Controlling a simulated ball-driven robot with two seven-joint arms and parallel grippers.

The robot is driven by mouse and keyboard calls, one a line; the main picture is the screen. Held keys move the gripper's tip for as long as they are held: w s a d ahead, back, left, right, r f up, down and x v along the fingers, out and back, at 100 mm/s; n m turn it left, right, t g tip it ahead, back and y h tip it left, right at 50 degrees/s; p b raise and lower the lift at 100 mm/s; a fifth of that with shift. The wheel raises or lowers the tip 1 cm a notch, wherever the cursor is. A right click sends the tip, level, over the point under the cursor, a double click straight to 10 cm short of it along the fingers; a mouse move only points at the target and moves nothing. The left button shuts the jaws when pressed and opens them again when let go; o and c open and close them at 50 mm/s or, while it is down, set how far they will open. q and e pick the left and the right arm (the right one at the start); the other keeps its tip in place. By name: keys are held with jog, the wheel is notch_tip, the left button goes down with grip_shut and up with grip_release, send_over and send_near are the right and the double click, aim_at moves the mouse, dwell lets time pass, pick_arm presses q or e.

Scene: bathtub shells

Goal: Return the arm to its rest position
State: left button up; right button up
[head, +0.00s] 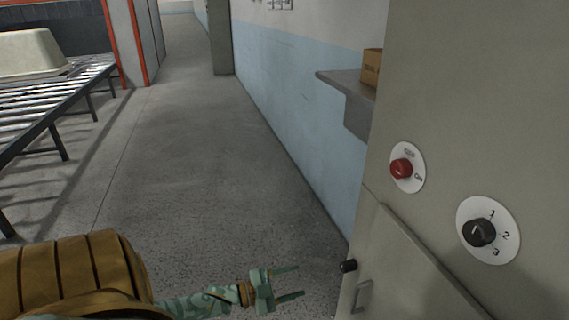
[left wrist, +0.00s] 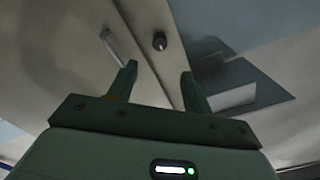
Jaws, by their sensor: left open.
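My left gripper (head: 288,283) is low in the head view, its two green fingers spread apart with nothing between them. It is over the floor, to the left of the grey cabinet (head: 470,90) and apart from it. In the left wrist view the open fingers (left wrist: 158,88) point toward the cabinet's lower part, where a handle and a small black knob (left wrist: 159,41) show. My right gripper is not in view.
The cabinet carries a red knob (head: 401,169) and a black dial (head: 480,233) marked 1, 2, 3. A metal shelf (head: 345,80) holds a cardboard box (head: 372,67). At left, a roller conveyor (head: 50,88) bears a pale tub shell (head: 30,52). The floor between is clear.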

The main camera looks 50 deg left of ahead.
pick_arm(q)
jog(key=shift+v, duration=0.85)
jog(key=shift+w, duration=0.1)
